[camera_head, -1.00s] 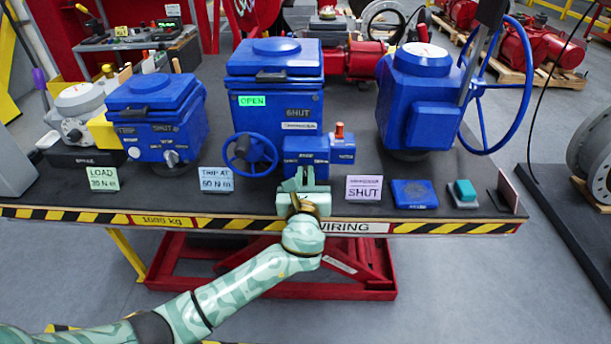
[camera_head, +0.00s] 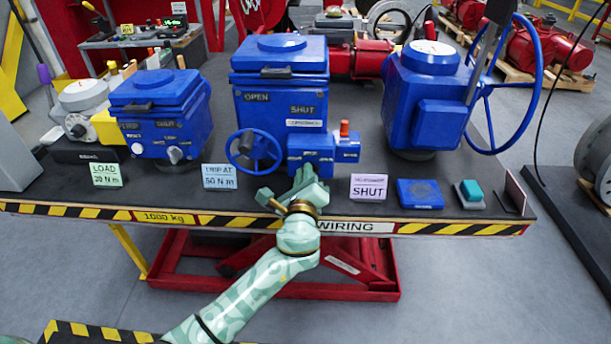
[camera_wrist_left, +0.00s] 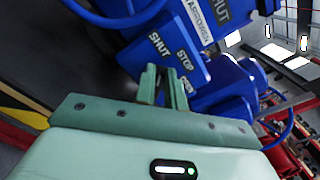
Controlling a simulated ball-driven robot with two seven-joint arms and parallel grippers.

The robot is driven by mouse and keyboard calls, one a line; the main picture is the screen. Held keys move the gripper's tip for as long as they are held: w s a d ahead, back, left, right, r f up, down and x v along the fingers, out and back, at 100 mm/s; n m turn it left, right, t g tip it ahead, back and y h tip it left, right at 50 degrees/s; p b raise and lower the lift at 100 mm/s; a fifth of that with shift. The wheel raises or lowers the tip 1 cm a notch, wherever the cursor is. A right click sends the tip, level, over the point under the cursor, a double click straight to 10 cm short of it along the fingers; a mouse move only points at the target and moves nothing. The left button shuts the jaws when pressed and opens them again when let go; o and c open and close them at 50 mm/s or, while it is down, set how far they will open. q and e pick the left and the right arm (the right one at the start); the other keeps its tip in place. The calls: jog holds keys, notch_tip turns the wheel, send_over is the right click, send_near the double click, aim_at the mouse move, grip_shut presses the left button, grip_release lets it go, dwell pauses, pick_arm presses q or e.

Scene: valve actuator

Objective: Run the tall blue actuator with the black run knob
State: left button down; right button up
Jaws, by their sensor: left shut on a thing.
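The tall blue actuator (camera_head: 280,112) stands mid-bench, with OPEN and SHUT windows on its front, both unlit, and a small blue handwheel (camera_head: 252,150). A small blue control box (camera_head: 312,143) is on its lower front. My left gripper (camera_head: 306,174) is at the lower front of this box, tilted, its fingers shut on the black run knob, which the fingers hide. In the left wrist view the close-set fingers (camera_wrist_left: 165,86) reach the box face (camera_wrist_left: 178,50), beside the words SHUT, STOP and OPEN. My right gripper is not in view.
A shorter blue actuator (camera_head: 160,115) stands left, a blue one with a large handwheel (camera_head: 425,100) right. Cards reading LOAD 30 N m (camera_head: 106,174), TRIP AT 50 N m (camera_head: 219,177) and SHUT (camera_head: 368,187) stand along the front edge. A teal button (camera_head: 471,190) sits front right.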

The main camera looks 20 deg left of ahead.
pick_arm(q)
jog(key=shift+f+n, duration=0.1)
jog(key=shift+n, duration=0.3)
jog(key=c, duration=1.5)
grip_release()
jog(key=shift+a, duration=0.1)
jog(key=shift+o, duration=0.2)
jog(key=shift+s, duration=0.15)
jog(key=shift+s+d, duration=0.2)
jog(key=shift+s, duration=0.15)
jog(key=p+v, duration=0.2)
jog(key=v, duration=1.3)
jog(key=shift+s, duration=0.2)
